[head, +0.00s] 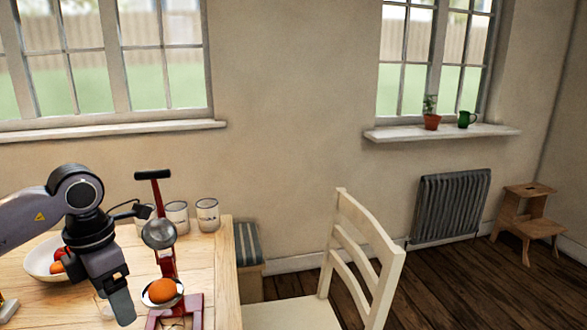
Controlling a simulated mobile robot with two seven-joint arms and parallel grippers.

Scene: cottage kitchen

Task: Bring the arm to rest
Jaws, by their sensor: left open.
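My left arm comes in from the left over the wooden table (222,275). My left gripper (122,305) points down above the table, just left of a red lever juicer (192,306). It is open, and I see nothing held in it. An orange (162,290) sits in the juicer's cup, under its raised metal press. The gripper looks apart from the juicer, though the depth gap is hard to judge. My right gripper is not in view.
A white bowl of fruit (38,262) stands behind my left arm. Several pale canisters (207,215) stand at the table's back. A cream chair (345,280) is right of the table. Wooden floor (460,295) lies free further right, before a radiator (450,208) and step stool (527,215).

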